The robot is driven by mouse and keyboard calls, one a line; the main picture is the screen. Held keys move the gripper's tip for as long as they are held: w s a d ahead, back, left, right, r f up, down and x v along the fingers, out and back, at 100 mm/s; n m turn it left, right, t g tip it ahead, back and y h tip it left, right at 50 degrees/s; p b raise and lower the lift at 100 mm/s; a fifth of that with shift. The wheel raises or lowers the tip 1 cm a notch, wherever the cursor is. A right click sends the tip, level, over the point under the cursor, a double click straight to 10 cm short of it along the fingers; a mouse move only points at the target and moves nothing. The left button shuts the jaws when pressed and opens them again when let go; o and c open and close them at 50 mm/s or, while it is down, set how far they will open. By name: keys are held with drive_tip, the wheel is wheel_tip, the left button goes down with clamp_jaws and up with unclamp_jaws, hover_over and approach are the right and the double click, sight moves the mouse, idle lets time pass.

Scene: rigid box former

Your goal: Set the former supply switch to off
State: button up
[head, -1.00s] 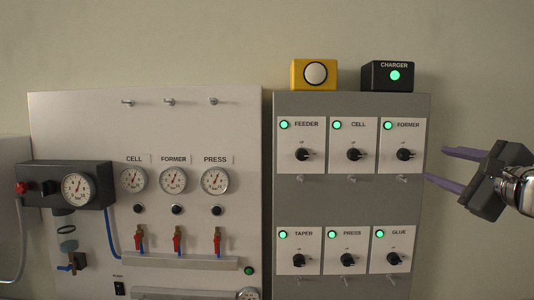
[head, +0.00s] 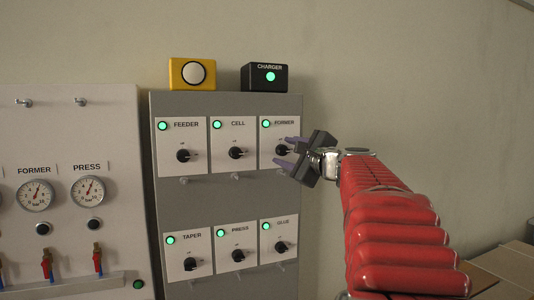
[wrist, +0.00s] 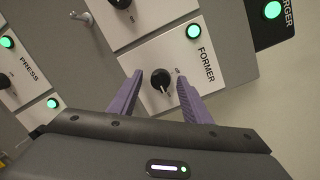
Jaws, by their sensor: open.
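The former supply switch is a black rotary knob (wrist: 161,80) on a white plate marked FORMER, with a lit green lamp (wrist: 194,31) on the plate. In the head view the FORMER plate (head: 266,142) is at the top right of the grey panel, its knob (head: 282,149) partly beside my fingers. My gripper (head: 286,152) comes in from the right at the panel. In the wrist view my gripper (wrist: 157,98) is open, with one purple finger on each side of the knob. I cannot tell whether the fingertips touch the knob or plate.
Other switches, FEEDER (head: 183,155), CELL (head: 235,152), TAPER (head: 190,264), PRESS (head: 238,255) and GLUE (head: 281,247), share the grey panel, lamps green. A yellow button box (head: 192,74) and the CHARGER box (head: 265,77) sit on top. A gauge panel stands left.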

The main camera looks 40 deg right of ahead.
drive_tip(key=shift+c, duration=0.6)
drive_tip(key=c, duration=0.9)
drive_tip(key=shift+a, duration=0.1)
